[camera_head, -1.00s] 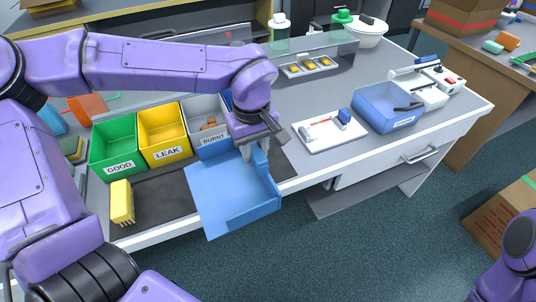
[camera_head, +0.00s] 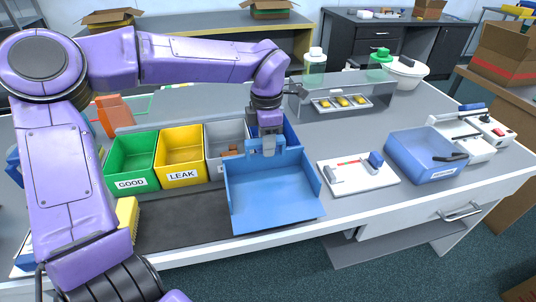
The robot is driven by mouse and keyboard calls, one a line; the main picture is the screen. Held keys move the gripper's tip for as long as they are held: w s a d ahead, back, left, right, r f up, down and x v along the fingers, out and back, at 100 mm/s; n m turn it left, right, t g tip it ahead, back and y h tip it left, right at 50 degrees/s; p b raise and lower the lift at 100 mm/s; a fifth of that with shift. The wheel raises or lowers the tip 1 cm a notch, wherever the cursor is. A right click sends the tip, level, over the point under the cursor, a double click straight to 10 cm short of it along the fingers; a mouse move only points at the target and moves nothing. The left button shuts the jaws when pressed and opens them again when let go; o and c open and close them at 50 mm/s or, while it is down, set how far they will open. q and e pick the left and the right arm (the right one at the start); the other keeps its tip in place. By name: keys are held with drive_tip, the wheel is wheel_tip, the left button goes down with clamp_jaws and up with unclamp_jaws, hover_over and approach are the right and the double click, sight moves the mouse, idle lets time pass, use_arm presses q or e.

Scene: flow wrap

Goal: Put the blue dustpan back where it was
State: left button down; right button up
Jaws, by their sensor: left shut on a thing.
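The blue dustpan (camera_head: 275,196) is in the head view, in front of the grey and blue bins, its open pan facing the table's front edge. My left gripper (camera_head: 267,146) is shut on the dustpan's handle at the back of the pan. The pan is over the dark mat and near the front edge; I cannot tell whether it touches the surface. It hides the front of the grey bin (camera_head: 213,135) and most of the blue bin behind it. My right gripper is not in view.
A green GOOD bin (camera_head: 131,181) and a yellow LEAK bin (camera_head: 182,176) stand left of the dustpan. A yellow brush-like block (camera_head: 127,215) lies at the left. A white tray (camera_head: 372,181) and a blue box (camera_head: 425,172) are to the right. The dark mat (camera_head: 180,225) has free room.

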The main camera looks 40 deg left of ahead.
use_arm(q)
drive_tip(key=w+a+f, duration=0.1)
drive_tip(key=w+f, duration=0.2)
drive_tip(key=f, duration=0.4)
drive_tip(key=shift+a, duration=0.4)
drive_tip(key=shift+s+f, duration=0.1)
drive_tip(key=shift+f, duration=0.05)
drive_tip(key=c, duration=0.8)
unclamp_jaws()
wheel_tip(320, 180, up, 12)
drive_tip(key=shift+r, duration=0.2)
